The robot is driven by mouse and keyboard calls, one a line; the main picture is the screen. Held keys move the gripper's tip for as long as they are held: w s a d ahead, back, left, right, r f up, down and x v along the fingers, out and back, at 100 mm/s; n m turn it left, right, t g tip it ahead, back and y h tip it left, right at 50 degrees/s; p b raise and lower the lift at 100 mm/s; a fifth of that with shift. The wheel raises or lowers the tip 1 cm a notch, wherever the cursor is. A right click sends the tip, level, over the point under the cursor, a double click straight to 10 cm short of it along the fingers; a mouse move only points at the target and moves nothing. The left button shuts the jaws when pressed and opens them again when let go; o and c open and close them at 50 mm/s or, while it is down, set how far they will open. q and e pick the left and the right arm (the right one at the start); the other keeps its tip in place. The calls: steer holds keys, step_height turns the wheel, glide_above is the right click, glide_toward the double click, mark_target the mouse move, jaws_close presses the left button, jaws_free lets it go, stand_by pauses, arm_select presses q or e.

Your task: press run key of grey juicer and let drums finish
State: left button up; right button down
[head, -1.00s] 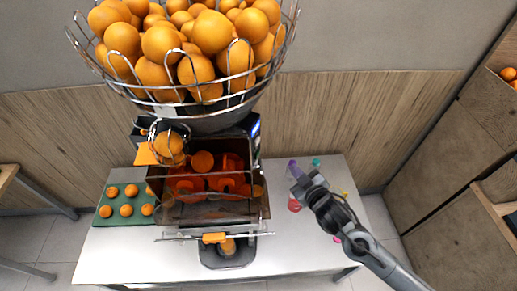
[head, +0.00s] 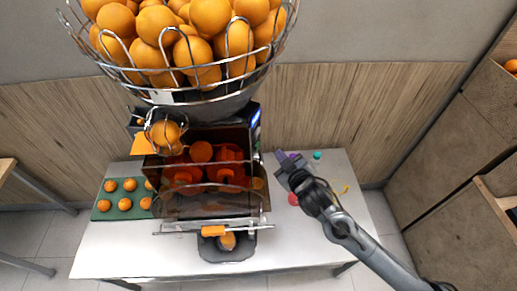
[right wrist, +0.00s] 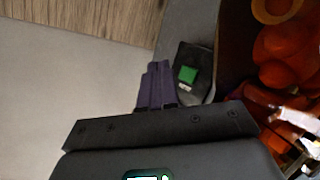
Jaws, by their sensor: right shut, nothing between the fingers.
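The grey juicer (head: 209,190) stands on the white table, with orange-red drums (head: 228,172) behind its clear front cover. In the right wrist view, a square green key (right wrist: 187,74) shows on a dark panel (right wrist: 193,88) at the juicer's side, with small light marks below it. My right gripper (head: 281,156) is just right of the juicer, shut and empty. Its purple fingers (right wrist: 157,84) show in the wrist view just left of the green key. I cannot tell whether they touch the panel. My left gripper is not in view.
A wire basket of oranges (head: 178,85) sits on top of the juicer. A green tray (head: 104,210) with several oranges lies at left. Small coloured items, including a red one (head: 293,199) and a teal one (head: 317,155), lie near my right arm. The table's front right is clear.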

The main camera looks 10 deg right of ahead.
mark_target(257, 146)
steer(key=w+a, duration=0.2)
steer(key=a, duration=0.1)
steer(key=shift+w+b, duration=0.15)
steer(key=shift+b, duration=0.15)
stand_by(0.9)
stand_by(0.7)
steer(key=shift+w+a, duration=0.1)
stand_by(0.4)
steer(key=shift+w+a, duration=0.15)
steer(key=shift+a, duration=0.1)
steer(key=shift+w, duration=0.1)
stand_by(0.5)
